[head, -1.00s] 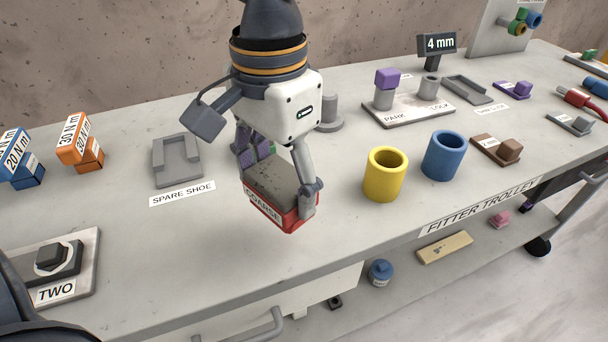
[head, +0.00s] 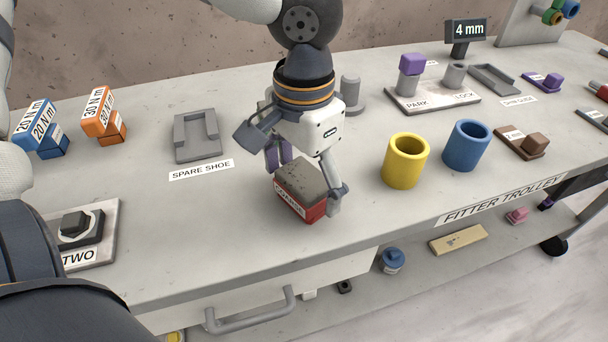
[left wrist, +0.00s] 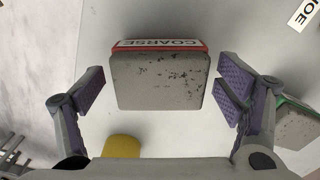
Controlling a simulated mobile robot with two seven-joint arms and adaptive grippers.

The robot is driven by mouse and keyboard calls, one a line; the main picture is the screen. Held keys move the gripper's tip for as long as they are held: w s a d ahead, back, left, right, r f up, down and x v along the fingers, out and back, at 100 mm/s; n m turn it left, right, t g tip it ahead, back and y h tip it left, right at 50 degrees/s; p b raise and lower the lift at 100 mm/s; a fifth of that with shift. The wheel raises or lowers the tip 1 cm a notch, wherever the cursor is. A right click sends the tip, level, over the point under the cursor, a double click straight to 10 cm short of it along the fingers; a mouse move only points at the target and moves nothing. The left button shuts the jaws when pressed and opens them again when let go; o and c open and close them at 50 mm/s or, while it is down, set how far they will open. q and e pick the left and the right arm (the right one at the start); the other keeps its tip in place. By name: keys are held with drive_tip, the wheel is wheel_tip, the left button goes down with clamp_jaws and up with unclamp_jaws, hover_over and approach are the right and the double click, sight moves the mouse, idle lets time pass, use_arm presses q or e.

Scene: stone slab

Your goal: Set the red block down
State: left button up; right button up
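The red block (head: 301,207) has a rough grey top and a white COARSE label. It appears to rest flat on the bench top (head: 235,235), in front of the SPARE SHOE label. My left gripper (head: 304,180) is directly above it with one finger on each side. In the left wrist view, the block (left wrist: 160,80) lies between the purple finger pads, with a narrow gap on both sides, so the gripper is open. My right gripper is not in view.
A yellow cup (head: 405,163) and a blue cup (head: 467,146) stand to the right. A grey shoe holder (head: 197,138) is behind left. A green-edged block (left wrist: 296,122) is close beside one finger in the left wrist view. Bare bench lies in front and left.

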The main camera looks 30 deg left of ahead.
sight(304, 177)
use_arm(q)
wheel_tip(304, 177, up, 12)
drive_tip(key=shift+r, duration=0.2)
idle(0.6)
